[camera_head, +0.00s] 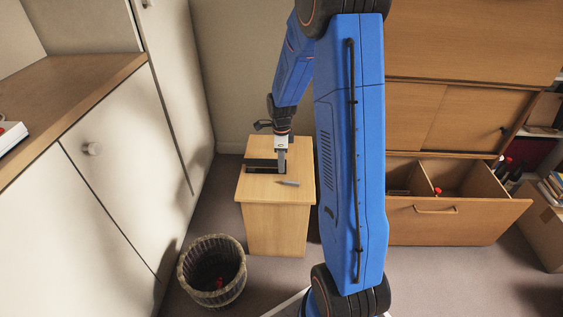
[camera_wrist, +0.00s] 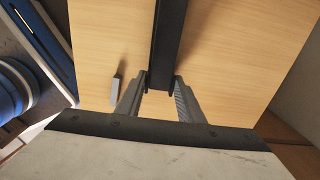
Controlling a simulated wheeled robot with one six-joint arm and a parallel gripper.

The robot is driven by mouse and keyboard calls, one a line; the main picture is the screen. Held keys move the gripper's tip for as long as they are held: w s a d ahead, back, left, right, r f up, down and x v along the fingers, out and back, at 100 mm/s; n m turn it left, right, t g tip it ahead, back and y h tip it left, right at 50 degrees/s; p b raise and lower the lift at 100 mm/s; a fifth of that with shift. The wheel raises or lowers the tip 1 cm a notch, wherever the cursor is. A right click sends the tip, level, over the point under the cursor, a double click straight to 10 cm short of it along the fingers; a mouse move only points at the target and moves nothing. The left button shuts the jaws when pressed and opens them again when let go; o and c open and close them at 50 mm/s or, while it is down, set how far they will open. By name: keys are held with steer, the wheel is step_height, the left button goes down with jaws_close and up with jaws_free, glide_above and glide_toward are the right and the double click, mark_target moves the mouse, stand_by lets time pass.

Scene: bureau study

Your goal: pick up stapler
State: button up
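A long, narrow black object (camera_head: 262,163), which looks like the stapler, lies at the back of the small wooden table's top. In the wrist view the black object (camera_wrist: 170,35) runs down from the top edge and its near end lies between my fingertips. My gripper (camera_head: 282,172) points down at the right end of it. In the wrist view the fingertips of my gripper (camera_wrist: 162,78) sit one on each side of that end, very close to its edges. Whether they press on it cannot be told.
A small grey object (camera_head: 289,183) lies on the small wooden table (camera_head: 262,190), close beside my gripper; it also shows in the wrist view (camera_wrist: 117,90). A wicker basket (camera_head: 212,271) stands on the floor at the front left. An open drawer (camera_head: 440,221) juts out at right.

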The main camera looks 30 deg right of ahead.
steer(key=shift+r, duration=0.1)
steer(key=shift+r, duration=3.4)
